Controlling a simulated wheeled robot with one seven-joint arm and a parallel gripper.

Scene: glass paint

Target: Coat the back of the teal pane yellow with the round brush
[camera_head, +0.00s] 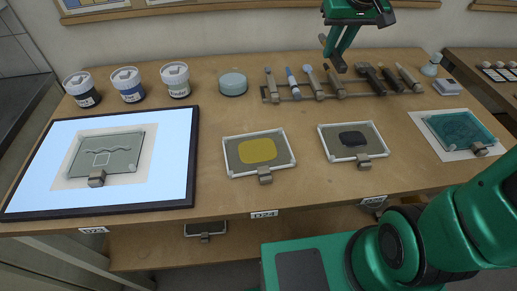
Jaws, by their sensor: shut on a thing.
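The teal pane (458,127) lies on a white sheet at the right of the bench, with a small block (480,149) at its front edge. A tray with a yellow patch (257,151) lies mid-bench. My gripper (340,62) is at the back of the bench, above the tool rack (300,98). Its fingers are shut on a slim tool (338,86) in the rack row. The tool's top is hidden by the fingers. I cannot tell whether it is the round brush. Several other brushes and tools stand in the rack.
A tray with a dark patch (352,138) lies right of the yellow one. A lit panel (25,190) bearing a grey-green pane (105,153) fills the left. Three lidded jars (128,85) and a round teal pot (233,84) stand at the back left. Bare wood lies between them.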

